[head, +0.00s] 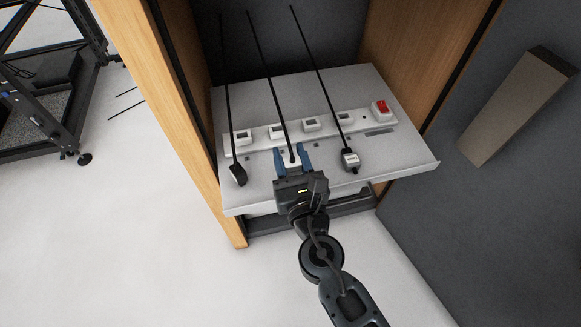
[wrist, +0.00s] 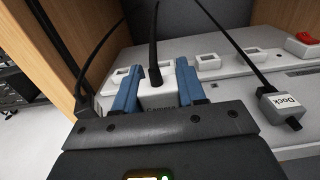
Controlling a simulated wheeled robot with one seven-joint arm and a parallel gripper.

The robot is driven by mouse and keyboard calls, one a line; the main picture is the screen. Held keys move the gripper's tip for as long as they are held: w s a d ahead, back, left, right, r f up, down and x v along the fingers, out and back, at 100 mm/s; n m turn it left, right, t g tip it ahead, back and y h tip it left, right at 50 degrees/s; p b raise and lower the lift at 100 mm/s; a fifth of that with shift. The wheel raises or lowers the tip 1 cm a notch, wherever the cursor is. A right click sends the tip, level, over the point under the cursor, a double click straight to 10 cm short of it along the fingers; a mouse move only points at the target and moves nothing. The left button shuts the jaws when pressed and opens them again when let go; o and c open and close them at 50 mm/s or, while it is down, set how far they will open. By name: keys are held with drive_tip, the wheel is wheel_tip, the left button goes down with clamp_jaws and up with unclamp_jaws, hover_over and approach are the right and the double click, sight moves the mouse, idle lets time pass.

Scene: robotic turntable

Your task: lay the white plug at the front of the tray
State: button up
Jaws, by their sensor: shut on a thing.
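The white plug (wrist: 158,97) sits between the two blue fingers of my gripper (wrist: 158,88), which is shut on it. Its label is partly hidden, and a black cord rises from its top. In the head view my gripper (head: 292,163) is over the middle of the light grey tray (head: 262,192), just in front of the white power strip (head: 262,137). Only a little of the plug (head: 292,161) shows there between the fingers. Whether the plug touches the tray or the strip cannot be told.
A black plug (head: 238,175) lies on the tray to the left. A grey plug labelled "Dock" (wrist: 282,104) lies to the right. The strip has several sockets and a red switch (head: 380,107). Wooden panels (head: 178,90) flank the tray. Cords hang from above.

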sight(290, 166)
drive_tip(key=shift+f+b, duration=0.95)
drive_tip(key=shift+f, duration=0.65)
drive_tip(key=shift+f, duration=0.15)
drive_tip(key=o, duration=1.1)
drive_tip(key=shift+c, duration=0.2)
drive_tip(key=shift+r, duration=0.25)
drive_tip(key=v, duration=1.2)
drive_tip(key=shift+b, duration=0.35)
